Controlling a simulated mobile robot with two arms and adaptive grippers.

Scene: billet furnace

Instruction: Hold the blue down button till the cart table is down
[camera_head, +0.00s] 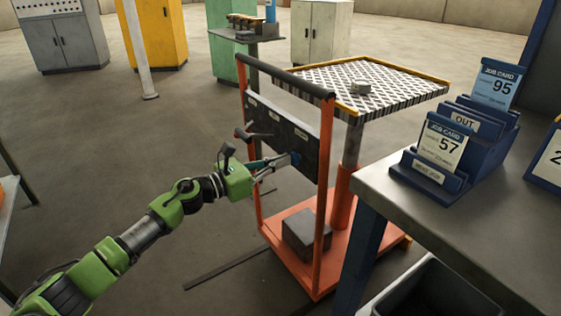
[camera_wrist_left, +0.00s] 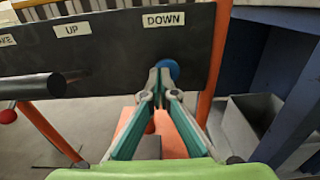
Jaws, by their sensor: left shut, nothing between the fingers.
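The orange cart has a dark control panel (camera_head: 281,128) on its handle side, which also shows in the wrist view (camera_wrist_left: 115,60) with UP and DOWN labels. The blue down button (camera_wrist_left: 171,67) sits under the DOWN label (camera_wrist_left: 164,20). My left gripper (camera_wrist_left: 158,74) is shut and empty, its tips at the button and covering its left part. They look in contact, but how far the button is pressed cannot be told. In the head view my left gripper (camera_head: 287,160) reaches the panel's right end. The cart table (camera_head: 395,84) stands raised on its orange post. My right gripper is not in view.
A dark lever (camera_wrist_left: 30,87) sticks out left of the gripper. A grey workbench (camera_head: 460,215) with blue job-card holders stands close on the right. A dark block (camera_head: 304,232) rests on the cart base. Floor left is mostly clear.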

